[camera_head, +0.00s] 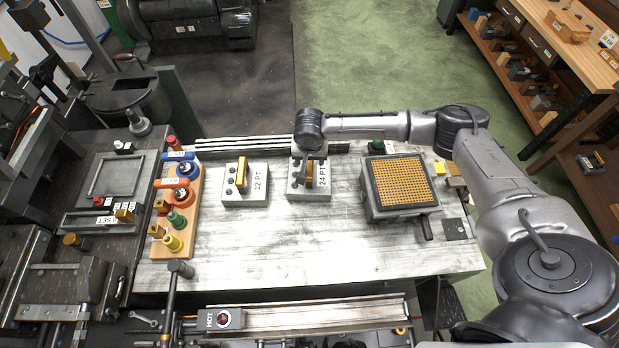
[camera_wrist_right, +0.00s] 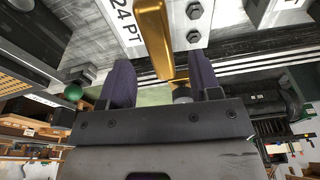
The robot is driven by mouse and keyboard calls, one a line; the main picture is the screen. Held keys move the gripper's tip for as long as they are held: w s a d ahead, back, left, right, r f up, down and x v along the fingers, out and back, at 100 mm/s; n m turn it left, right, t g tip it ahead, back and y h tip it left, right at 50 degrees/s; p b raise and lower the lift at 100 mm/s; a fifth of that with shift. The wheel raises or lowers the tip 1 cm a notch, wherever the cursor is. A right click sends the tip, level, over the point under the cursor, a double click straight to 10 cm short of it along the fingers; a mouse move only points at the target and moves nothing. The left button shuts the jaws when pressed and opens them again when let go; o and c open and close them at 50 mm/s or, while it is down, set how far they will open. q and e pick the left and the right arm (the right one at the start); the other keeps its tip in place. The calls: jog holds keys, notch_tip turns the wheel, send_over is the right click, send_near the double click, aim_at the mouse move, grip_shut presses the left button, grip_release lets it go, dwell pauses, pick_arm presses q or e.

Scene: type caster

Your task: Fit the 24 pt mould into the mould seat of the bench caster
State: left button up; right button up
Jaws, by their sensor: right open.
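The 24 pt mould (camera_head: 297,192) is a pale block with a brass handle and a "24 PT" label, standing on the bench. My right gripper (camera_head: 309,160) is over its far side, pointing down. In the right wrist view the brass handle (camera_wrist_right: 153,38) reaches toward the gap between the open dark fingers (camera_wrist_right: 162,80); neither finger clearly touches it. The mould's label (camera_wrist_right: 124,22) shows beside the handle. A machine with a "HOT" label (camera_head: 222,319) and a long metal bed lies at the front edge; I cannot tell for sure which part is the mould seat. My left gripper is not in view.
A similar 12 pt mould (camera_head: 245,193) stands to the left. A wooden rack (camera_head: 172,250) of coloured spools is further left. A box with a brass grid (camera_head: 403,181) and crank stands to the right. The bench top (camera_head: 290,238) in front of the moulds is clear.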

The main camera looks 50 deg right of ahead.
aim_at(309, 164)
jog(key=shift+w+d+f, duration=0.1)
jog(key=shift+w+f, duration=0.05)
jog(key=shift+f, duration=2.5)
jog(key=shift+c, duration=0.2)
grip_shut()
jog(key=shift+r, duration=0.15)
